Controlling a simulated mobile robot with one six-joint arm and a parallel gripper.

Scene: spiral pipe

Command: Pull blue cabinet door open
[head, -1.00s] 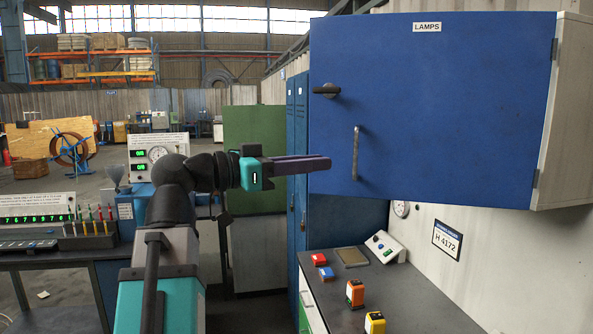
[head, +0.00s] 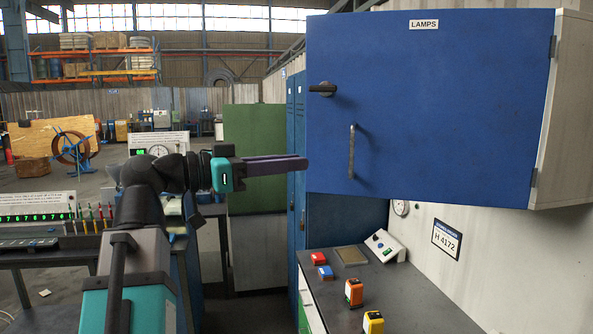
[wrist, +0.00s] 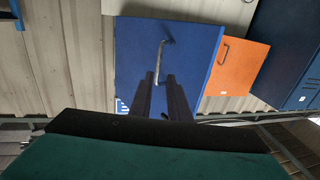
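The blue cabinet door (head: 440,110) with a "LAMPS" label fronts a pale wall cabinet on the right and looks shut. Its metal bar handle (head: 351,152) stands upright near the door's lower left, below a dark turn latch (head: 323,89). My gripper (head: 306,163) is left of the handle at about its height, pointing right, empty and apart from it. In the wrist view the blue door (wrist: 200,55) lies ahead. The handle (wrist: 158,62) shows between the tips of the two dark fingers (wrist: 160,80), which have a gap between them.
A bench (head: 400,290) with coloured button boxes (head: 354,292) stands below the cabinet. Blue lockers (head: 297,150) and a green panel (head: 255,150) stand behind my gripper. An orange door (wrist: 237,66) shows beside the blue one in the wrist view.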

